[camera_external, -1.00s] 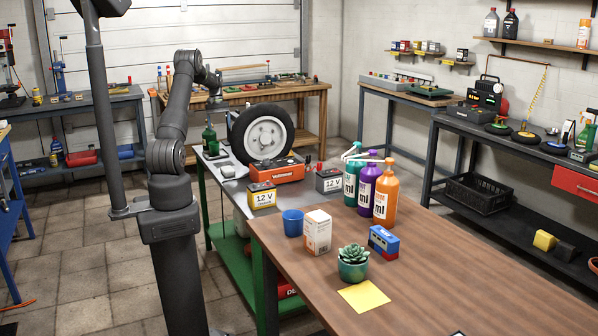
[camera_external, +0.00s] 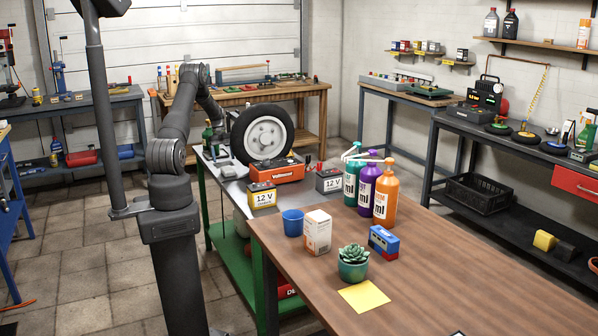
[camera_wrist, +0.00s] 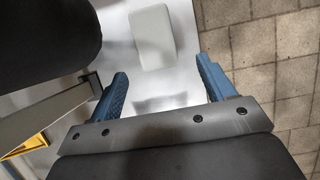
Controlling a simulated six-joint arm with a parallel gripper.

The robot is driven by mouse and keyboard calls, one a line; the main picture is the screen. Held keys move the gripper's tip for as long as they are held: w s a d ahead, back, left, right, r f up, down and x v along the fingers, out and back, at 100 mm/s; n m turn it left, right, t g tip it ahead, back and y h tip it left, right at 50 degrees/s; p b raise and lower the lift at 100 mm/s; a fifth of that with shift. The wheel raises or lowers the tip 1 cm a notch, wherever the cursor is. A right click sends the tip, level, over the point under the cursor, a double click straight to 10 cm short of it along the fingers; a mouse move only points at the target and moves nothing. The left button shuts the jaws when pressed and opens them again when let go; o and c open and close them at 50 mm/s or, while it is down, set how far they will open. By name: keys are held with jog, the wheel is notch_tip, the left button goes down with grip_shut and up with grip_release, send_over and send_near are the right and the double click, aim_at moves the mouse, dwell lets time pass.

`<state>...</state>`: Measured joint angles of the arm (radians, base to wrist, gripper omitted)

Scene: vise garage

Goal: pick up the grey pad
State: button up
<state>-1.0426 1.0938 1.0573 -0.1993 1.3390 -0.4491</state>
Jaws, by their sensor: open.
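The grey pad is a pale, rounded rectangular block (camera_wrist: 152,37) lying flat on the grey bench top in the wrist view. It lies beyond my fingertips, near the bench's edge. My gripper (camera_wrist: 162,70) has its two blue fingers spread with nothing between them but bare bench top and a shadow. In the external view my gripper (camera_external: 218,155) hangs low over the left end of the grey bench, left of the wheel. The pad there is small and hard to make out beside it.
A black-tyred wheel (camera_external: 262,133) stands close to the right of my gripper, with an orange charger (camera_external: 277,170) in front. A yellow battery (camera_external: 262,195) and a dark battery (camera_external: 329,181) stand nearer the wooden table (camera_external: 450,270).

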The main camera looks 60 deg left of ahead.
aim_at(226, 167)
jog(key=shift+x, duration=2.9)
jog(key=shift+w+d, duration=0.1)
jog(key=shift+w, duration=0.1)
jog(key=shift+r, duration=0.1)
jog(key=c, duration=1)
